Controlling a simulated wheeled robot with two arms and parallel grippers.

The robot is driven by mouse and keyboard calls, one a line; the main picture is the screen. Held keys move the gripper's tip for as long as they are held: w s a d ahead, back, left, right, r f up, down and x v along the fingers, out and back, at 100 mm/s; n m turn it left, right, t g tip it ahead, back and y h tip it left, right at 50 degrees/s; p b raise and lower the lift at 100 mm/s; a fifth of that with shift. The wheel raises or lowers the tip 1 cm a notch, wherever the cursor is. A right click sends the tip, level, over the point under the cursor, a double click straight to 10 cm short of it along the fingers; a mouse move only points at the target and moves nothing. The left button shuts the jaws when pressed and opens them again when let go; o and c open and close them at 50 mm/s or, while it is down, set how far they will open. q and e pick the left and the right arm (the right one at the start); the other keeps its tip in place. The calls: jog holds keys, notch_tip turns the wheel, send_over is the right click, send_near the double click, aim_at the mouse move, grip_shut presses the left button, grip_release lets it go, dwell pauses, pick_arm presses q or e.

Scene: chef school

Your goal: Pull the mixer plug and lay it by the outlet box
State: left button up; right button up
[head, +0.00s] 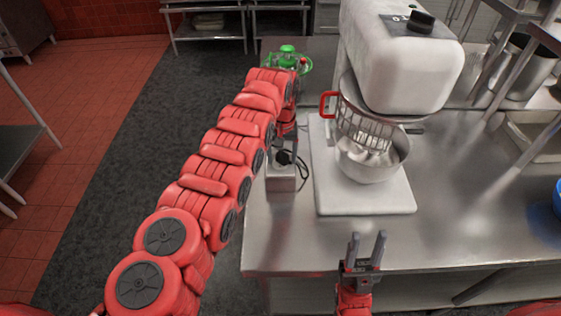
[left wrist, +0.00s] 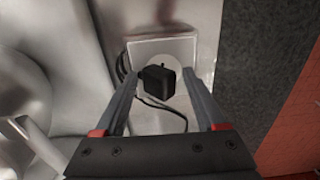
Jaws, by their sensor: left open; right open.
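The black mixer plug (head: 283,158) sits on top of the pale outlet box (head: 281,184) at the left of the steel table, with its dark cord looping right toward the mixer (head: 400,60). In the left wrist view the plug (left wrist: 159,82) lies over a round light socket face on the box (left wrist: 178,47). My left gripper (left wrist: 160,76) is open, with a finger on each side of the plug and visible gaps; contact between plug and socket is hard to tell. My right gripper (head: 367,243) is open and empty at the table's front edge.
The mixer stands on a white base board (head: 365,202) just right of the box, with a steel bowl (head: 375,165) and red-handled wire guard. A green object (head: 287,58) is behind my left arm. Bare steel tabletop (head: 450,225) lies front right; the table's left edge is close to the box.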

aim_at(283, 155)
pick_arm(q)
jog(key=shift+s+d+f, duration=0.1)
jog(key=shift+d+f, duration=0.05)
grip_shut()
dwell(0.5)
jog(key=shift+w+r, duration=0.2)
jog(key=shift+r, duration=2.95)
